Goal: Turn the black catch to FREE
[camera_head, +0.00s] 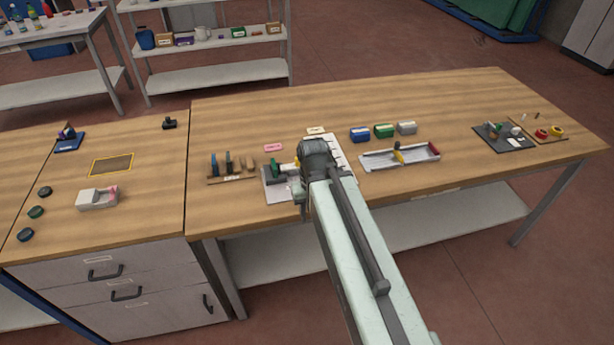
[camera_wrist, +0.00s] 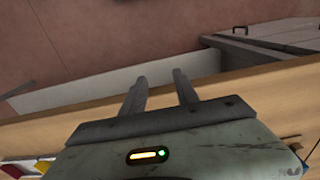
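I cannot pick out the black catch or a FREE marking for certain in either view. A small device with green and yellow parts (camera_head: 279,171) sits on a grey plate (camera_head: 272,194) near the front of the workbench, partly hidden by my arm. My gripper (camera_wrist: 160,82) shows in the wrist view with its two dark fingers apart and nothing between them. It points out past the bench's front edge. In the head view my arm hides the gripper's fingers.
A rack of upright pieces (camera_head: 231,167) stands left of the device. A grey tray with a yellow piece (camera_head: 399,155) lies to the right. A dark mat (camera_head: 518,142) holds small parts. The bench's back is clear.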

